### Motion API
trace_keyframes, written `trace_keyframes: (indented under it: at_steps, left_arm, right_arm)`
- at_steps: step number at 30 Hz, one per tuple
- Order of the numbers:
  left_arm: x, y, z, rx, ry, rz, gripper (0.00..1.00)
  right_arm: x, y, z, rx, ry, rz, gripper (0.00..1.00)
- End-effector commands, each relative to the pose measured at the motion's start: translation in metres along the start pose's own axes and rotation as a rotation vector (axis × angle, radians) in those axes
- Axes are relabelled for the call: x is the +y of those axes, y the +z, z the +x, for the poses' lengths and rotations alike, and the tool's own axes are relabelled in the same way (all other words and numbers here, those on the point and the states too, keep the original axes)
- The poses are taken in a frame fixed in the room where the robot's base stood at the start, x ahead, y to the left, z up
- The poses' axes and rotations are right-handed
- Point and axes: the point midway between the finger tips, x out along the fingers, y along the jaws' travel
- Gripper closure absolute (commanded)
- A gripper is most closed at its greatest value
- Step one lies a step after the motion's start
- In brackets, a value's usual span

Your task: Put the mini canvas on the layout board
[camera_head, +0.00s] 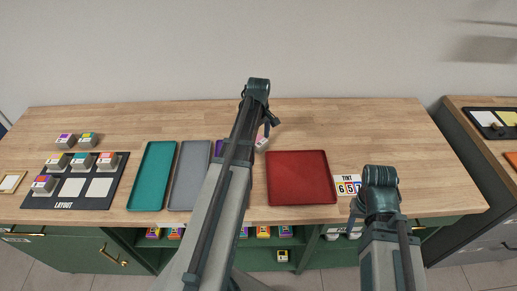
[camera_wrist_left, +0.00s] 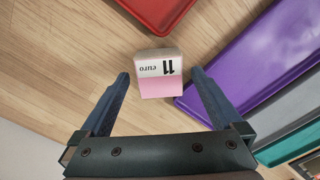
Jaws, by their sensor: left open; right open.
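A small block with a white face marked "11 euro" and a pink band, apparently the mini canvas (camera_wrist_left: 159,68), lies on the wooden counter. In the head view it shows partly behind my left arm (camera_head: 262,144). My left gripper (camera_head: 268,122) is open above it; in the left wrist view its fingers (camera_wrist_left: 160,82) are spread to either side of the block, with gaps showing. The black layout board (camera_head: 95,204) is at the left of the counter. Several blocks stand on it, and two white squares in its front row are bare. My right gripper (camera_head: 379,181) is open at the front right.
A teal tray (camera_head: 152,176), a grey tray (camera_head: 187,176) and a purple tray (camera_wrist_left: 255,62) lie between the board and my left arm. A red tray (camera_head: 300,178) lies right of it. The back of the counter is clear.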

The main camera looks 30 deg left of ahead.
Motion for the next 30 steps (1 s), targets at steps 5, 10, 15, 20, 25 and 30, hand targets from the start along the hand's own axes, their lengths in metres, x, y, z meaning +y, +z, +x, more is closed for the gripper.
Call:
trace_keyframes:
  at_steps: [5,10,15,20,25,30]
  left_arm:
    - [0.0001,0.0000,0.0179,0.000,0.000,0.000,0.00]
    - [0.0001,0.0001,0.0157,0.000,0.000,0.000,0.00]
    - [0.0001,0.0001,0.0157,0.000,0.000,0.000,0.22]
    - [0.0001,0.0001,0.0157,0.000,0.000,0.000,0.50]
    - [0.0002,0.0001,0.0157,0.000,0.000,0.000,0.81]
    - [0.0001,0.0001,0.0157,0.000,0.000,0.000,0.94]
  right_arm:
    - [-0.0017,-0.0011,0.0178,0.000,0.000,0.000,0.50]
    - [-0.0015,-0.0009,0.0156,0.000,0.000,0.000,0.50]
    - [-0.0015,-0.0009,0.0156,0.000,0.000,0.000,0.50]
    - [-0.0015,-0.0009,0.0156,0.000,0.000,0.000,0.50]
    - [-0.0015,-0.0009,0.0156,0.000,0.000,0.000,0.50]
    - [-0.0015,-0.0009,0.0156,0.000,0.000,0.000,0.50]
